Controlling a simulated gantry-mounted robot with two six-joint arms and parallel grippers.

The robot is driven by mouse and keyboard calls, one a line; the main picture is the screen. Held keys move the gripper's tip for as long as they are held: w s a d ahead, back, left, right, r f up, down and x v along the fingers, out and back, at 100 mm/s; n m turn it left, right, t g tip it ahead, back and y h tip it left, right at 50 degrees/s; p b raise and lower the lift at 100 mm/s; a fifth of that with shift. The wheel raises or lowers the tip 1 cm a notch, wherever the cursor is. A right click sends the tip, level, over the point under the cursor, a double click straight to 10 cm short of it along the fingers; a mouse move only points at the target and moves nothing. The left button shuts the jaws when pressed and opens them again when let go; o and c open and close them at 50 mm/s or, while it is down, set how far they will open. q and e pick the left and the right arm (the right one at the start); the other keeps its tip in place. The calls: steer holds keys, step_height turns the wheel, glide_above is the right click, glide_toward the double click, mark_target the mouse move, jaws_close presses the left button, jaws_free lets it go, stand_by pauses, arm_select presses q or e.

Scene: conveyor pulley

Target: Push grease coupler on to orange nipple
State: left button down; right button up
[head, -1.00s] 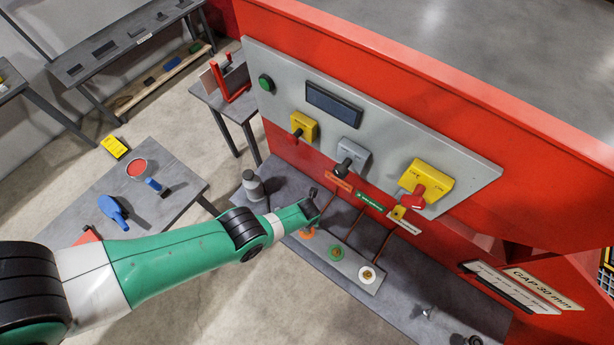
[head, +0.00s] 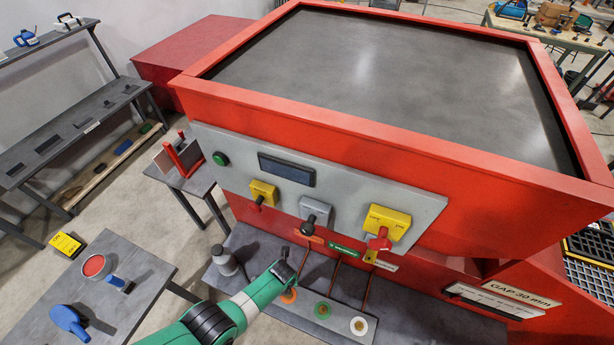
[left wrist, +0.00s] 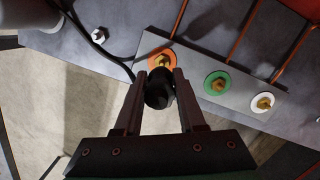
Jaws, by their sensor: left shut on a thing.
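My left gripper (left wrist: 159,82) is shut on the black grease coupler (left wrist: 158,92), whose round end faces the camera between the fingers. The orange nipple (left wrist: 163,54), a brass fitting on an orange disc, shows just beyond the coupler in the left wrist view. The coupler partly overlaps the disc's lower edge there; I cannot tell whether they touch. In the head view my left gripper (head: 286,270) is just above the orange disc (head: 288,296) and hides the coupler. My right gripper is in neither view.
A green-ringed nipple (left wrist: 217,83) and a white-ringed nipple (left wrist: 262,104) sit on the same grey plate (left wrist: 240,91). Thin copper pipes run up from it. A black hose (left wrist: 90,38) curves at the left. The red machine's control panel (head: 330,205) stands behind.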

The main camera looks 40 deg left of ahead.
arm_select(q)
steer(key=shift+f+b, duration=2.8)
steer(key=shift+f, duration=0.1)
steer(key=shift+f, duration=0.15)
steer(key=shift+f+b, duration=0.3)
steer(key=shift+b, duration=0.25)
steer(key=shift+f+b, duration=1)
steer(key=shift+b, duration=0.05)
steer(key=shift+c, duration=2.1)
jaws_free()
steer(key=shift+r, duration=0.1)
